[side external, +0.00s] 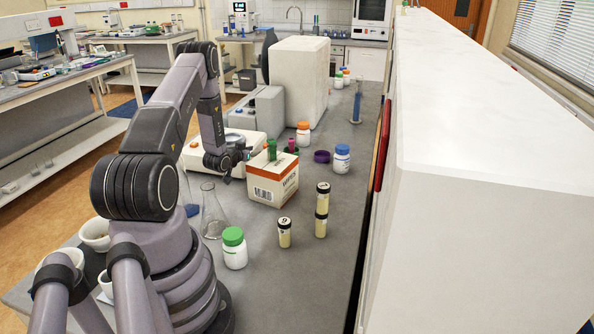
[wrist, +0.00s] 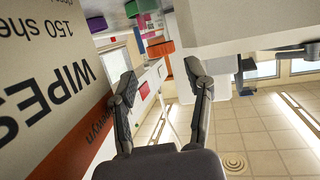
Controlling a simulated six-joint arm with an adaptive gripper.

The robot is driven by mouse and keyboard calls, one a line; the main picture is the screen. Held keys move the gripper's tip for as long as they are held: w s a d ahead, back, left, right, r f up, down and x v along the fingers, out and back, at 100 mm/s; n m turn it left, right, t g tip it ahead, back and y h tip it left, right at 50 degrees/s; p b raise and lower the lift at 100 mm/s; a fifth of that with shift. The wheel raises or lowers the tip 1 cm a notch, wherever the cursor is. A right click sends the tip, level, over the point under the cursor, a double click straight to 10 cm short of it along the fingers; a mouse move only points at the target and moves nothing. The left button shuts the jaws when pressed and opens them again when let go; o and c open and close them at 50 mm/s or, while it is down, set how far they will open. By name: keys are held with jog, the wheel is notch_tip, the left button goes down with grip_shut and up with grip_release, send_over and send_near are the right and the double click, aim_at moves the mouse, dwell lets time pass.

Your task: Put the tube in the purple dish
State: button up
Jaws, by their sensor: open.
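The purple dish (side external: 321,156) is small and round, and lies on the grey bench behind the wipes box. A green tube-like piece (side external: 272,149) and a dark purple one (side external: 291,146) show upright at the box's back edge; their lower parts are hidden. Several pale yellow containers with black caps (side external: 284,232) stand in front of the box. My gripper (side external: 228,163) is left of the box; in the wrist view its fingers (wrist: 163,86) are apart and empty.
The wipes box (side external: 272,186) is close on my gripper's right and fills the left of the wrist view (wrist: 45,90). A green-lidded bottle (side external: 234,250), a glass flask (side external: 212,215) and a blue-lidded bottle (side external: 341,159) stand around. A white block (side external: 470,150) borders the bench's right.

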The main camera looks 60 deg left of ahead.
jog(key=shift+x, duration=3.15)
jog(key=shift+d, duration=0.1)
jog(key=c, duration=0.8)
